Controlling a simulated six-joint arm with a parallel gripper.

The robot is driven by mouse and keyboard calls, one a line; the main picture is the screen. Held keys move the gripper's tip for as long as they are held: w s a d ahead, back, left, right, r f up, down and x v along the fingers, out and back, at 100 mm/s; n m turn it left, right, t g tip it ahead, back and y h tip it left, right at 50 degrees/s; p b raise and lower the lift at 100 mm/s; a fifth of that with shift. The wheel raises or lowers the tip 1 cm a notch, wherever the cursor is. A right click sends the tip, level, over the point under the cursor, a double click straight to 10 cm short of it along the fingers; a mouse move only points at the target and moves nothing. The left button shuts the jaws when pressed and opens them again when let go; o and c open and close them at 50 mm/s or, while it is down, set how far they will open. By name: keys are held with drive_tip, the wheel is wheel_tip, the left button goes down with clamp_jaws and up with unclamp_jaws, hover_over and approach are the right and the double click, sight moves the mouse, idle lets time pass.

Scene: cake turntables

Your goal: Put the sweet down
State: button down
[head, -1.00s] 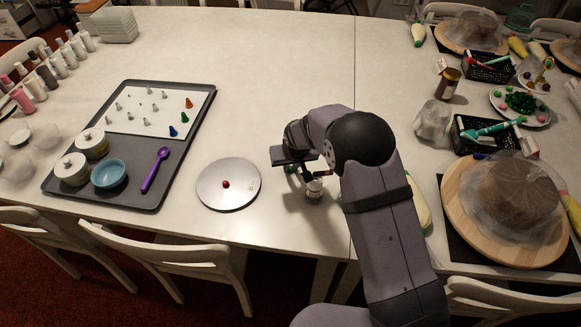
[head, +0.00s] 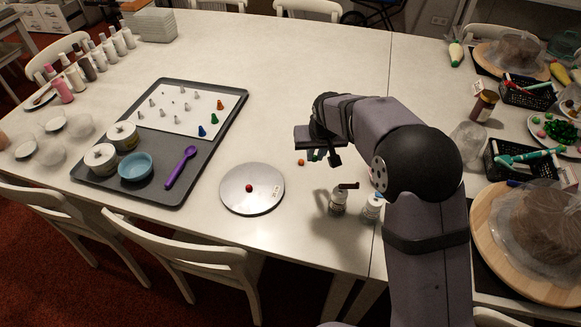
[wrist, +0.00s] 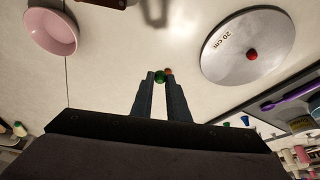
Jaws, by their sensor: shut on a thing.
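My gripper (wrist: 160,78) is shut on a small round green sweet (wrist: 159,76), held between the fingertips in the wrist view. A small orange sweet (head: 301,162) lies on the bare table beside my gripper (head: 325,156) in the head view. In the wrist view the orange sweet (wrist: 169,71) shows just past the right fingertip. I cannot tell how high the green sweet is above the table. A red sweet (head: 249,188) sits on the round metal turntable (head: 268,201), to the left of my gripper. The turntable also shows in the wrist view (wrist: 225,60).
A grey tray (head: 160,187) with pots, a blue bowl (head: 136,167) and a purple spoon (head: 180,168) lies at left. A pink bowl (wrist: 50,32) shows in the wrist view.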

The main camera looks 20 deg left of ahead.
sight(250, 186)
drive_tip(key=shift+s+a+r+n+y+p, duration=0.3)
drive_tip(key=shift+s+a+r+n, duration=0.45)
drive_tip(key=shift+s+a, duration=2.5)
drive_tip(key=shift+s+a+r+n+y+p, duration=0.3)
drive_tip(key=shift+s+a+r+n, duration=0.75)
drive_tip(key=shift+a, duration=4)
drive_tip(key=shift+g, duration=0.3)
drive_tip(key=shift+s+f+p, duration=0.2)
drive_tip(key=shift+f+p, duration=0.85)
drive_tip(key=shift+f, duration=4.25)
drive_tip(key=shift+f, duration=0.1)
drive_tip(key=c, duration=1.7)
unclamp_jaws()
drive_tip(key=b+v, duration=0.2)
drive_tip(key=v, duration=1)
